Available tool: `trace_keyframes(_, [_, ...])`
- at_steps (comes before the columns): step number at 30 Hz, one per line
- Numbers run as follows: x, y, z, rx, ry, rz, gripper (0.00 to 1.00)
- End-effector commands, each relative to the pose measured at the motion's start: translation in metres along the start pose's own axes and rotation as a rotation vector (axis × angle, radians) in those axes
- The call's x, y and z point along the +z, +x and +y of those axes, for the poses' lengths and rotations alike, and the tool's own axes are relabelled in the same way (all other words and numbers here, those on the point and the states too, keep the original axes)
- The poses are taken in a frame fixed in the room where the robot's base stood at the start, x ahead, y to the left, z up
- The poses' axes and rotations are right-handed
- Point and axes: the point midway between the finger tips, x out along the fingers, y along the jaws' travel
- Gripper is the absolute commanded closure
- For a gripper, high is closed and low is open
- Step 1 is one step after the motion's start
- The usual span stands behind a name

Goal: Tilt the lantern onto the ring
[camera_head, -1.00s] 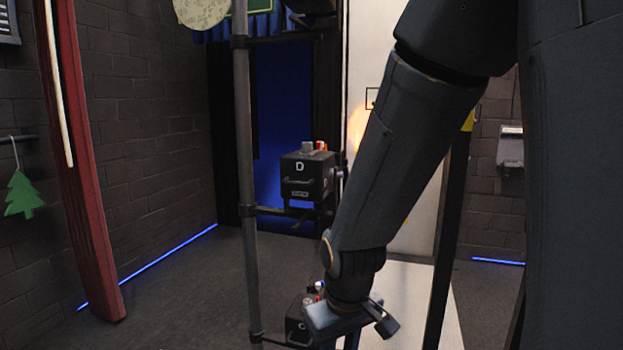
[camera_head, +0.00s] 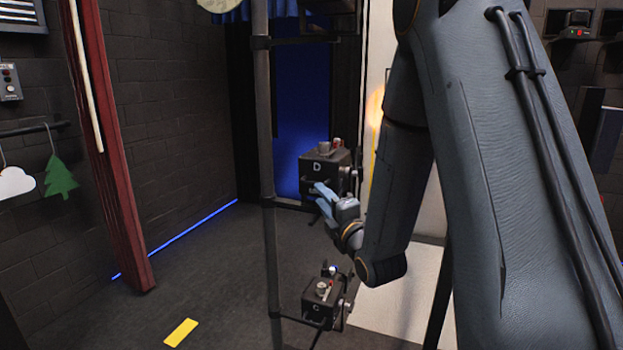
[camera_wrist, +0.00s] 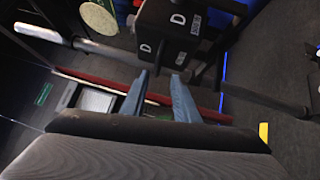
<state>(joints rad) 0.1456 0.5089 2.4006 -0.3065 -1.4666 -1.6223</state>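The lantern appears to be the black box marked D (camera_head: 318,166) on the dark upright pole, with small knobs on top. In the wrist view the box (camera_wrist: 165,30) is upper centre, just beyond my fingertips. My gripper (camera_head: 317,190) is at the box's lower front in the head view, partly covering it. Contact with the box cannot be told. I cannot make out the ring in either view.
A similar black box (camera_head: 322,300) hangs lower on the same pole (camera_head: 268,130). A red post (camera_head: 112,190) stands left, near a rail with a green tree shape (camera_head: 61,177) and a white cloud shape (camera_head: 15,183). A yellow mark (camera_head: 181,332) lies on open floor.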

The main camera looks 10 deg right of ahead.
Motion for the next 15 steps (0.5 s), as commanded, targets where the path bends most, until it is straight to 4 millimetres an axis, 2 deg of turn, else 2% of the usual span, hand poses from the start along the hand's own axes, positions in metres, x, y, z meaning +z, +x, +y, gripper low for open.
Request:
trace_keyframes(5, [0.0, 0.013, 0.006, 0.023, -0.02, 0.002, 0.72])
trace_keyframes(15, [0.0, 0.063, 0.007, 0.022, -0.017, 0.001, 0.72])
